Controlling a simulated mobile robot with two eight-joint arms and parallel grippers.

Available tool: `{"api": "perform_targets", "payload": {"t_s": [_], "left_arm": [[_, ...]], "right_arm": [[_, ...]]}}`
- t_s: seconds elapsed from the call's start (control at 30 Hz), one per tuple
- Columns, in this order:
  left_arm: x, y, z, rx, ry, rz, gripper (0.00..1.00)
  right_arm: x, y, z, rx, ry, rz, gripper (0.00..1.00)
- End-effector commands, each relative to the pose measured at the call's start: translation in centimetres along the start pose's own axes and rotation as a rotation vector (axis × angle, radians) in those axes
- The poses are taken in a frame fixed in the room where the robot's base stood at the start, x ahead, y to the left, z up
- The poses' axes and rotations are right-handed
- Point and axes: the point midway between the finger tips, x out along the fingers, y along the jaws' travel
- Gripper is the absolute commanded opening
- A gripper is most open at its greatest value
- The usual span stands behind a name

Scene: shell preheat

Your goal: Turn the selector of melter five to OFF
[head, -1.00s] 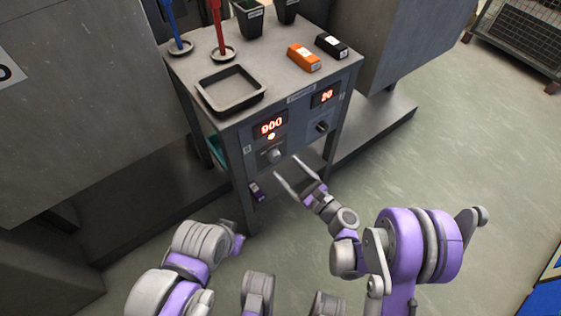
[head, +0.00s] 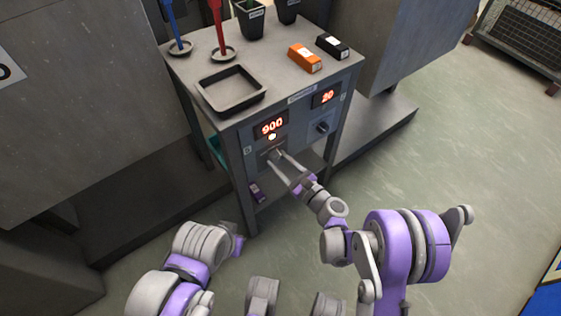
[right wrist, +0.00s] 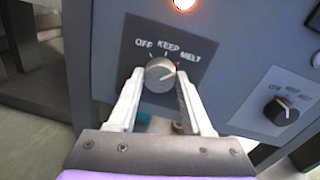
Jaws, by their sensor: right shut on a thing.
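The left selector (head: 274,153) is a round grey knob on the cabinet's front panel, below the display (head: 272,126) reading 900 and a lit lamp. In the right wrist view this selector (right wrist: 159,75) sits under the words OFF, KEEP and MELT. Its pointer line slants up and right toward MELT. My right gripper (head: 279,155) has its two fingers on either side of the knob, shut on it; the fingers also show in the right wrist view (right wrist: 159,88). The small melter number label is unreadable.
A second selector (head: 322,127) is at right under a display (head: 326,95) reading 20. The cabinet top holds a black tray (head: 231,106), orange box (head: 304,57), black box (head: 331,45), and red and blue upright tools. Open floor lies to the right.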

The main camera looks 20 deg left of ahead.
Motion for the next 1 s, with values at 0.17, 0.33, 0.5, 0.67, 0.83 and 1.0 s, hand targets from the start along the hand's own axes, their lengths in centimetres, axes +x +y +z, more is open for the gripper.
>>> {"api": "perform_targets", "payload": {"t_s": [0.17,0.33,0.5,0.67,0.83,1.0], "left_arm": [[0.00,0.00,0.00,0.000,0.000,0.000,0.00],[-0.01,0.00,0.00,0.000,0.000,0.000,0.00],[-0.03,0.00,-0.01,0.000,0.000,0.000,0.00],[-0.06,0.00,-0.01,0.000,0.000,0.000,0.00],[-0.09,0.00,-0.01,0.000,0.000,0.000,0.00],[-0.08,0.00,-0.01,0.000,0.000,0.000,0.00]], "right_arm": [[-0.02,0.01,-0.01,-0.001,0.000,0.000,0.00],[-0.02,0.02,0.00,-0.014,0.001,0.001,0.00],[-0.02,0.04,0.01,-0.068,0.005,0.002,0.00],[-0.02,0.07,0.03,-0.170,0.012,0.004,0.00],[-0.02,0.11,0.06,-0.317,0.021,0.006,0.00],[-0.02,0.13,0.09,-0.479,0.032,0.007,0.00]]}}
